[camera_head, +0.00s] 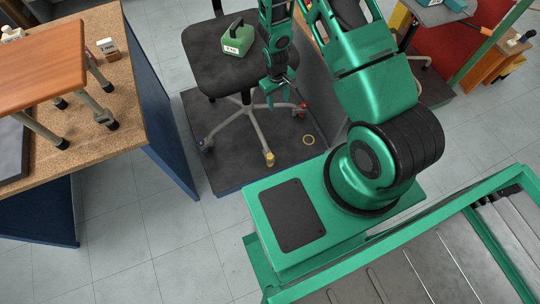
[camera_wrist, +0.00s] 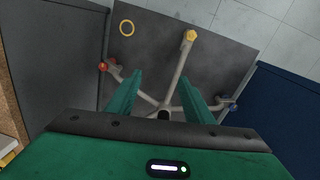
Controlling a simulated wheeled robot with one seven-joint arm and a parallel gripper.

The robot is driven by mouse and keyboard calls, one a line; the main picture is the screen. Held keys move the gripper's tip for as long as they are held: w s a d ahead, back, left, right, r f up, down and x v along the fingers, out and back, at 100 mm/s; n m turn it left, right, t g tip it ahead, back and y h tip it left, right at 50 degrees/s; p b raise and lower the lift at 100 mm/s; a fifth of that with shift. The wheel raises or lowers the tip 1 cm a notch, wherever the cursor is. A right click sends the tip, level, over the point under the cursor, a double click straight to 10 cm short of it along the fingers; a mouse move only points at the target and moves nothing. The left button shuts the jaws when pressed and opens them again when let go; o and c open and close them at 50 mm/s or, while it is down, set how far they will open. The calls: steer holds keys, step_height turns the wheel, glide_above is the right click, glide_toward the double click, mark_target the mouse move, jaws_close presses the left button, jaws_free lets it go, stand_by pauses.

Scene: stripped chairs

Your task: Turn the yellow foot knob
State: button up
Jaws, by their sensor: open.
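The yellow foot knob (camera_head: 269,158) sits at the end of the chair base leg that points toward me, over the dark mat. It also shows in the wrist view (camera_wrist: 190,35), near the top, beyond my fingertips. My gripper (camera_head: 270,104) points down in front of the chair seat, above the chair base and farther back than the yellow knob. In the wrist view my gripper (camera_wrist: 161,78) is open, with two green fingers apart and nothing between them but the chair base behind. The grey chair base (camera_head: 252,115) has a red knob (camera_head: 303,105) and a blue knob (camera_head: 205,146) on other legs.
The dark chair seat (camera_head: 222,62) holds a green weight (camera_head: 236,40). A yellow ring (camera_head: 308,140) lies on the dark mat (camera_head: 230,178). A grey panel (camera_head: 316,75) stands right of the chair. A cork-topped bench (camera_head: 128,75) with a blue side stands left.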

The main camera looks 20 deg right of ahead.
steer(key=n, duration=0.2)
glide_above(270, 156)
step_height(270, 156, down, 20)
steer(key=shift+y, duration=0.4)
step_height(270, 156, down, 11)
steer(key=shift+r, duration=0.15)
steer(key=c, duration=1)
